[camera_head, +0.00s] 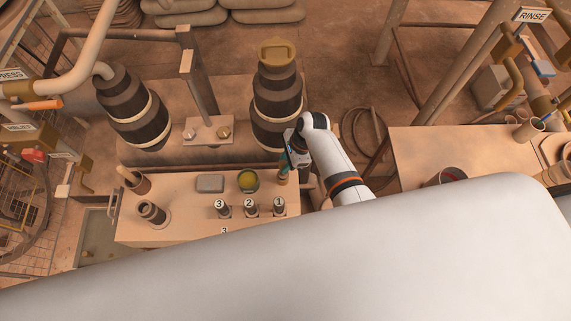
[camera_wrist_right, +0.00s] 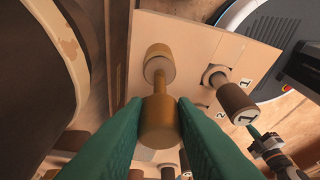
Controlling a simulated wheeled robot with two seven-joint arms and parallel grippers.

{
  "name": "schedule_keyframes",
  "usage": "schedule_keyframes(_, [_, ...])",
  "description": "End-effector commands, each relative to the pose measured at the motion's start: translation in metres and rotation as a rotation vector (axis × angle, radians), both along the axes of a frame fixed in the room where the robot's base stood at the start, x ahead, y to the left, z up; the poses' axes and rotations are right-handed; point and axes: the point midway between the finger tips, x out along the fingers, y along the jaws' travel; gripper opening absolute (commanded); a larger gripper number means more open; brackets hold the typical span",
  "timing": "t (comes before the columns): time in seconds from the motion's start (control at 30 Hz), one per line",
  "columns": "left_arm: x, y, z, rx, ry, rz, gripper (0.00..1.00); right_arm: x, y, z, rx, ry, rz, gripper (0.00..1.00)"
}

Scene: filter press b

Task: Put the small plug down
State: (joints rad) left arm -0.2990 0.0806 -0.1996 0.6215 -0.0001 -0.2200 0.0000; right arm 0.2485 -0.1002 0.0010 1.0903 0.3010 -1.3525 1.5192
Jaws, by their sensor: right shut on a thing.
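My right gripper (camera_head: 289,160) reaches over the back right corner of the wooden bench (camera_head: 180,233). In the wrist view its green fingers (camera_wrist_right: 159,118) are shut on a brass-coloured cylinder, the small plug (camera_wrist_right: 158,128). I cannot tell whether plug and fitting touch.
Numbered dark cylinders 3 (camera_head: 223,210), 2 (camera_head: 250,210) and 1 (camera_head: 279,208) stand along the bench front. A tall dark stack (camera_head: 276,105) rises behind.

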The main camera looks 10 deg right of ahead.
Motion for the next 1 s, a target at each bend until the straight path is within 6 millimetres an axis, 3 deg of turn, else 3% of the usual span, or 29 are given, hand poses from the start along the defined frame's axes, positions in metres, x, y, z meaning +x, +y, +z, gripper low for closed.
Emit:
schedule_keyframes(0.1, [-0.0002, -0.001, -0.0046, -0.001, 0.0, 0.0, 0.0, 0.0008, -0.0003, -0.0121, -0.001, -0.001, 0.0, 0.0])
schedule_keyframes(0.47, [-0.0006, -0.0014, -0.0055, -0.002, 0.001, 0.0, 0.0, 0.0004, 0.0001, -0.0153, 0.0, -0.001, 0.001, 0.0])
schedule_keyframes(0.5, [-0.0008, -0.0014, -0.005, -0.002, 0.001, 0.0, 0.0, 0.0004, 0.0, -0.0149, -0.001, -0.001, 0.001, 0.29])
schedule_keyframes(0.6, [-0.0009, -0.0014, -0.0049, -0.002, 0.001, 0.0, 0.0, 0.0003, 0.0, -0.0147, -0.001, -0.001, 0.001, 0.45])
schedule_keyframes(1.0, [-0.0014, -0.0012, -0.0011, -0.002, 0.002, 0.0, 0.0, 0.0009, -0.0022, -0.0056, 0.0, -0.003, 0.0, 0.46])
